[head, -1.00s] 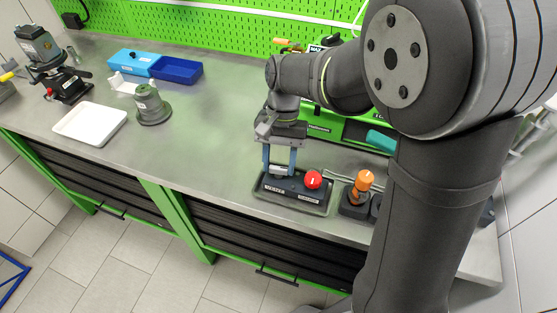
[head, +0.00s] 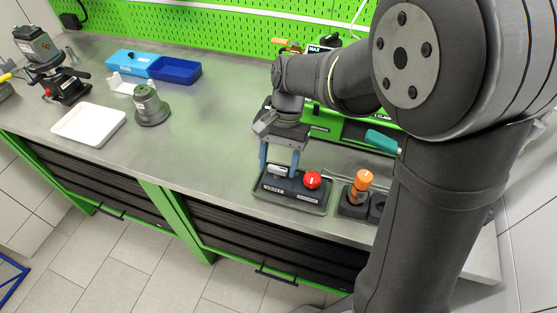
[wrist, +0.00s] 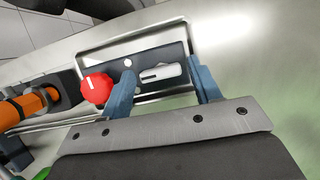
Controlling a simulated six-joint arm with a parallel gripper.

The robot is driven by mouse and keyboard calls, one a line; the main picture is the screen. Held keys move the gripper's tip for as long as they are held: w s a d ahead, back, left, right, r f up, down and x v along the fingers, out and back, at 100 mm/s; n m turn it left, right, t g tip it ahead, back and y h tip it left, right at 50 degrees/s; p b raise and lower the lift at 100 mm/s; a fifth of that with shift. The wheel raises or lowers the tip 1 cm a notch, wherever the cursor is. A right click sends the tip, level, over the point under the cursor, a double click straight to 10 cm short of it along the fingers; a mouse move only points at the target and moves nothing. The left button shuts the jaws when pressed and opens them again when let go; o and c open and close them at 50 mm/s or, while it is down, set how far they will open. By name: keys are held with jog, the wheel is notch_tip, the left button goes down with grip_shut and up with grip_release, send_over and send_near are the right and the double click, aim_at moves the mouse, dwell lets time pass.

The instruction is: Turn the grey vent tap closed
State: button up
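The grey vent tap (wrist: 160,72) is a pale lever handle on a dark panel (head: 262,184), above the VENT label. In the wrist view its handle lies nearly along the panel's long side. My gripper (head: 279,166) is over the panel, pointing down, with blue fingers. In the wrist view the open gripper (wrist: 164,76) has one finger on each side of the tap, with a visible gap at the right finger. Whether the left finger touches the tap I cannot tell.
A red knob (head: 312,179) sits on the same panel, close beside one finger. An orange-handled tool (head: 362,182) stands in a dark holder to the right. A white tray (head: 90,124) and a grey-green part (head: 150,106) stand far left. The bench between is clear.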

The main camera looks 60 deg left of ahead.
jog(key=shift+o, duration=0.5)
jog(key=shift+r, duration=0.1)
jog(key=v, duration=1.7)
jog(key=shift+r, duration=0.2)
jog(key=x, duration=1.7)
jog(key=shift+f, duration=0.3)
